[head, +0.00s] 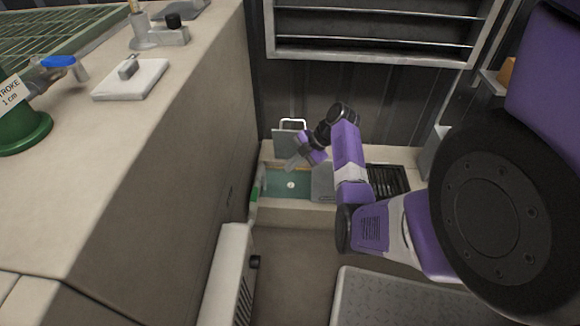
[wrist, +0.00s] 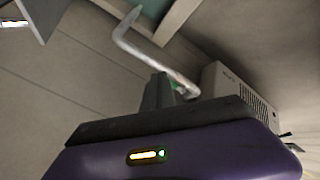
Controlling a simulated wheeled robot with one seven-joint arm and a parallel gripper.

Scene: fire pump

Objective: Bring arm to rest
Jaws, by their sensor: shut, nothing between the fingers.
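My gripper (head: 292,164) is at the end of my purple arm, low over a shelf by the dark back wall. Its grey fingers look closed and empty and point down to the left. In the wrist view my gripper's dark fingers (wrist: 160,92) rise close together above its purple body. The gripper is apart from my base, with the arm bent and reached out ahead. Whether the fingers touch anything below is too small to tell.
Near the gripper are a green recessed tray (head: 275,184), an upright grey lid (head: 290,143) with a pale handle, and a black slatted grate (head: 386,180). A tall counter (head: 150,150) stands left. A white vented unit (head: 228,270) stands below. A bent pale rod (wrist: 145,48) passes near the fingers.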

